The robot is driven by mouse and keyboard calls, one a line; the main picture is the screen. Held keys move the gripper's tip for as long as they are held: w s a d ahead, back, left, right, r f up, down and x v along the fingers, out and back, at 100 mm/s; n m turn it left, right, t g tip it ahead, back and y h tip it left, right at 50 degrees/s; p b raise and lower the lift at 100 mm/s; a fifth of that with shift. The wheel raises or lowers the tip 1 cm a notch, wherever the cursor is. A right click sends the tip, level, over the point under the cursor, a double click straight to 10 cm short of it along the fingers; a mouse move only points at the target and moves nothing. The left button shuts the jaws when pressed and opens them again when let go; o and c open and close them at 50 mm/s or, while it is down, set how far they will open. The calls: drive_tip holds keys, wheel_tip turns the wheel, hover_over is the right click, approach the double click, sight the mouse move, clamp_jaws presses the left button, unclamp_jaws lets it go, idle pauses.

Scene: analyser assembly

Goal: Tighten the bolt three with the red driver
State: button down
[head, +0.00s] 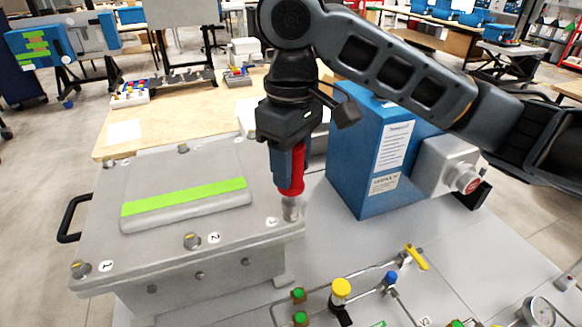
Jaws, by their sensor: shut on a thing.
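My gripper (291,146) is shut on the red driver (291,172), which it holds upright, tip down. The driver's metal tip (291,207) is at the right front corner of the grey box lid (150,240), beside the label 3 (271,222). The bolt there is hidden by the tip, so I cannot tell whether they touch. Bolt one (80,269) sits by label 1 at the left front corner, and bolt two (192,241) sits by label 2 at the front middle. More bolts show along the lid's back edge.
Pipes with a yellow cap (341,288) and a yellow valve handle (416,257) lie in front right. A wooden table (190,112) is behind.

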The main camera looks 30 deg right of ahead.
drive_tip(key=shift+r, duration=2.3)
